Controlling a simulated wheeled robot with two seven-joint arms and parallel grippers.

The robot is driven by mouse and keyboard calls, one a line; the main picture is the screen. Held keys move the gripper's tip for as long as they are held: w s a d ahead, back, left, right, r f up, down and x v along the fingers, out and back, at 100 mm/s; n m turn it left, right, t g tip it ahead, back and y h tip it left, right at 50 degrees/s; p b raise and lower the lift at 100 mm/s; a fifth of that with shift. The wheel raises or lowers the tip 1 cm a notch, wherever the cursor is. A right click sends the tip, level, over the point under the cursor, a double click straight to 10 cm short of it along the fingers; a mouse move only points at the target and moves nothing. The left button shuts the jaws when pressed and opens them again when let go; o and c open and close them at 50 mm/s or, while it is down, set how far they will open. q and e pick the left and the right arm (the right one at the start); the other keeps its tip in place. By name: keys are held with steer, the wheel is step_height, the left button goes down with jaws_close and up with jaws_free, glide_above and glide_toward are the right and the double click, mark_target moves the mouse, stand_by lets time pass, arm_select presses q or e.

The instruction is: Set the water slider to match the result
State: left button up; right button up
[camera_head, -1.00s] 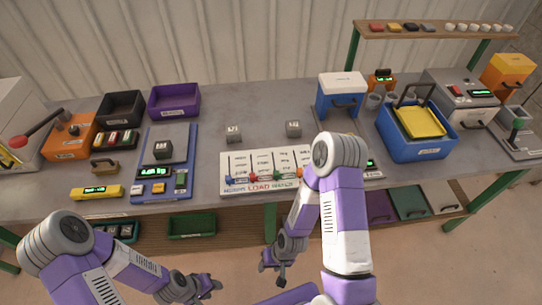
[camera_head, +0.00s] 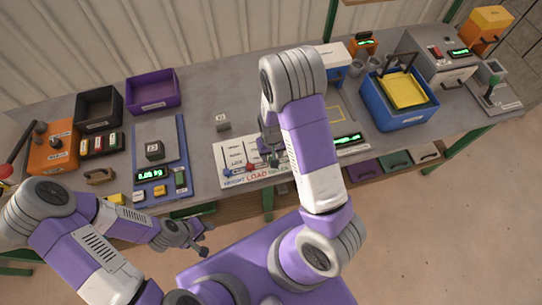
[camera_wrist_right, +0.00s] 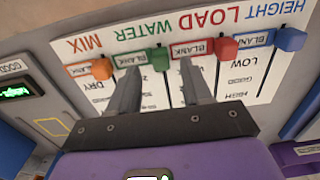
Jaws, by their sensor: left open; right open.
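The slider board (camera_head: 232,154) is white and lies near the table's front edge. In the right wrist view it appears upside down, with an orange MIX knob (camera_wrist_right: 103,69), a green WATER knob (camera_wrist_right: 160,58), a red LOAD knob (camera_wrist_right: 226,48) and a blue HEIGHT knob (camera_wrist_right: 290,39). All four knobs sit at the lettered end, by the BLANK labels. My right gripper (camera_wrist_right: 159,66) is open, its fingers either side of the green knob in that view; contact cannot be told. In the head view my right gripper (camera_head: 270,150) covers the board's right part. My left gripper (camera_head: 203,240) is open and empty, before the table.
A scale (camera_head: 172,133) with a dark block (camera_head: 155,150) stands left of the board. A grey block (camera_head: 222,121) lies behind the board. A blue bin (camera_head: 400,122) with a yellow panel stands right. Black (camera_head: 98,108) and purple (camera_head: 152,92) bins stand back left.

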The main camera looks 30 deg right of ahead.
steer(key=shift+f, duration=1.7)
steer(key=shift+w, duration=0.1)
steer(key=shift+c, duration=0.3)
jaws_close()
